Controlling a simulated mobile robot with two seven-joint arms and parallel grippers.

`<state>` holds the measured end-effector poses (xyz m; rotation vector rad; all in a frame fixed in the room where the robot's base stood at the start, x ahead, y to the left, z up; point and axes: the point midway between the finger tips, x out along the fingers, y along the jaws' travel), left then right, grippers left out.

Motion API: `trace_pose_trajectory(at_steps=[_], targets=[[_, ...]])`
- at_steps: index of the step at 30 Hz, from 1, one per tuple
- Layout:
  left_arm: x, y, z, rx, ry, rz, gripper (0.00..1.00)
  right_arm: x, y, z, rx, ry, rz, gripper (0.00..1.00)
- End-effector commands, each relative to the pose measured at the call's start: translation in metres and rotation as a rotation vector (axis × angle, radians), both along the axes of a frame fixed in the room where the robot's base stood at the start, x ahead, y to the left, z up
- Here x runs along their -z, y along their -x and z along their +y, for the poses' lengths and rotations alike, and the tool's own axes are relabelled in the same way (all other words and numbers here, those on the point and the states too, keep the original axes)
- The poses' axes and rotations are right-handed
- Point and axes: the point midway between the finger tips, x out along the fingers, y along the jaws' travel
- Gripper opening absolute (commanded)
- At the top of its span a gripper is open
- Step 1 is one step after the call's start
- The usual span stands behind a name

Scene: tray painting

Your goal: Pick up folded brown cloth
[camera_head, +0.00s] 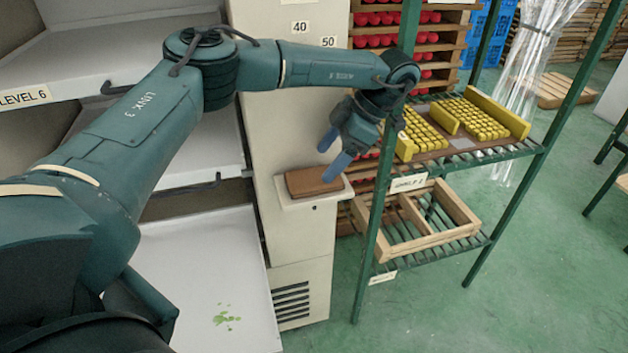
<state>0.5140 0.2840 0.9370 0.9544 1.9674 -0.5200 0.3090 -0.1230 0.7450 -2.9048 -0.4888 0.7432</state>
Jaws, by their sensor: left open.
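The folded brown cloth (306,182) lies flat on a small white ledge (291,203) that sticks out from a cream cabinet, near the middle of the view. My left gripper (331,158) has blue fingers that point down at the right end of the cloth. The gripper is open, with nothing seen between its fingers. The fingertips overlap the cloth's right end in the picture; I cannot tell whether they touch it. My right gripper is not in view.
A green metal rack (374,225) stands close on the right, holding a tray of yellow pieces (427,129) and, below, a wooden frame (418,222). White shelves (205,290) are on the left. Green floor (550,250) is clear at the lower right.

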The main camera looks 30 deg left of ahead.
Motion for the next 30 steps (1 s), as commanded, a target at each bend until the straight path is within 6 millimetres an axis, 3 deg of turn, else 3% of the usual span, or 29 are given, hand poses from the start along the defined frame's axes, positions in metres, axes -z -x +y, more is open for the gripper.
trace_pose_trajectory(at_steps=[9, 18, 28, 30], targets=[[0.038, 0.014, 0.017, 0.000, 0.000, 0.003, 0.74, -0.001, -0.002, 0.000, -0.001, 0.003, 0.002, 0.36], [0.043, 0.015, 0.019, 0.000, -0.001, 0.002, 0.74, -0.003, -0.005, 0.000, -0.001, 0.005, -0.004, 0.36], [0.042, 0.015, 0.018, 0.000, 0.000, 0.002, 0.47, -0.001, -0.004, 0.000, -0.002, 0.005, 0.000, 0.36], [0.042, 0.015, 0.018, 0.000, 0.000, 0.002, 0.47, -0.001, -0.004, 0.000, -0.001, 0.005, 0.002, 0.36]])
